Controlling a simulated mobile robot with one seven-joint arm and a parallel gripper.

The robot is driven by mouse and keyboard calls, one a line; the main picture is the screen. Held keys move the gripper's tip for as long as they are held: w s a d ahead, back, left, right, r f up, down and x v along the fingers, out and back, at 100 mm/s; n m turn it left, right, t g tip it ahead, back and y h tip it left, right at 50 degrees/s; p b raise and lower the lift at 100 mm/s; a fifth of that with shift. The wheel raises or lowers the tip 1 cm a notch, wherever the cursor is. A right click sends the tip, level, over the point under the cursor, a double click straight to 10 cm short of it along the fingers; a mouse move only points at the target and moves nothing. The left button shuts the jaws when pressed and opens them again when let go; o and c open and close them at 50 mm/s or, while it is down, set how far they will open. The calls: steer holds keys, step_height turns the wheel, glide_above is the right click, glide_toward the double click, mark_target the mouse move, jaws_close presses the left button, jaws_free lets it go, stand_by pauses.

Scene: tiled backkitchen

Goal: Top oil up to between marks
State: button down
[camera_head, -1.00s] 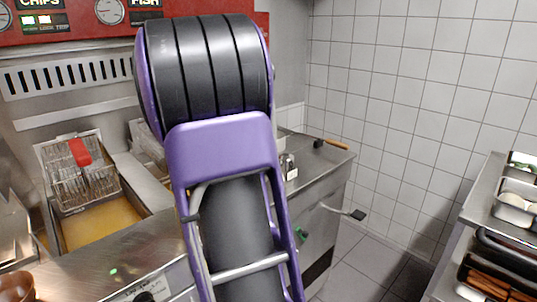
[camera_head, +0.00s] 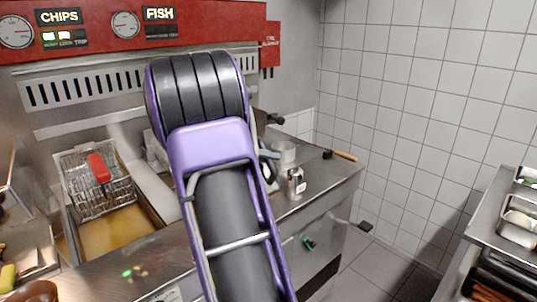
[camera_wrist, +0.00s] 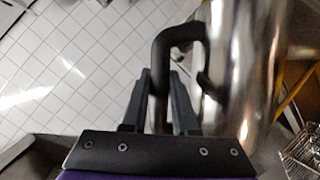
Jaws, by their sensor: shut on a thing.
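My gripper (camera_wrist: 160,95) is shut on the black handle (camera_wrist: 172,42) of a shiny metal jug (camera_wrist: 245,75). In the wrist view the jug's body rises on the right, and its rim and contents are out of sight. In the head view my arm hides the gripper. Golden oil (camera_head: 110,232) lies in the left fryer pan, below a wire basket (camera_head: 98,190) with a red handle. I cannot make out any level marks on the pan wall. The area under the FISH dial is mostly hidden behind my arm.
A red panel (camera_head: 190,20) with dials spans the back. A small metal shaker (camera_head: 296,184) and a wooden-handled tool (camera_head: 344,156) are on the steel counter. A side counter (camera_head: 485,215) with food trays is at right.

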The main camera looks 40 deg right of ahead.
mark_target(259, 146)
steer(key=shift+w+r+n+g+p, duration=0.2)
steer(key=shift+r+n+g+p, duration=0.15)
steer(key=shift+p, duration=1.1)
steer(key=shift+w+d+r+p, duration=0.1)
steer(key=shift+w+p, duration=0.2)
steer(key=shift+p, duration=0.2)
steer(key=shift+w+n+g, duration=0.15)
steer(key=shift+n+g, duration=0.1)
steer(key=shift+n, duration=0.1)
steer(key=shift+w+r+n+g, duration=0.4)
steer(key=shift+w+n, duration=0.1)
steer(key=shift+w, duration=0.2)
steer(key=shift+w+r+n+g, duration=0.25)
steer(key=shift+w+n+g, duration=0.2)
steer(key=shift+w, duration=0.25)
steer(key=shift+s+f+m+t+h, duration=0.25)
steer(key=shift+s+m+t+h, duration=0.1)
steer(key=shift+s, duration=0.55)
steer(key=shift+f, duration=0.1)
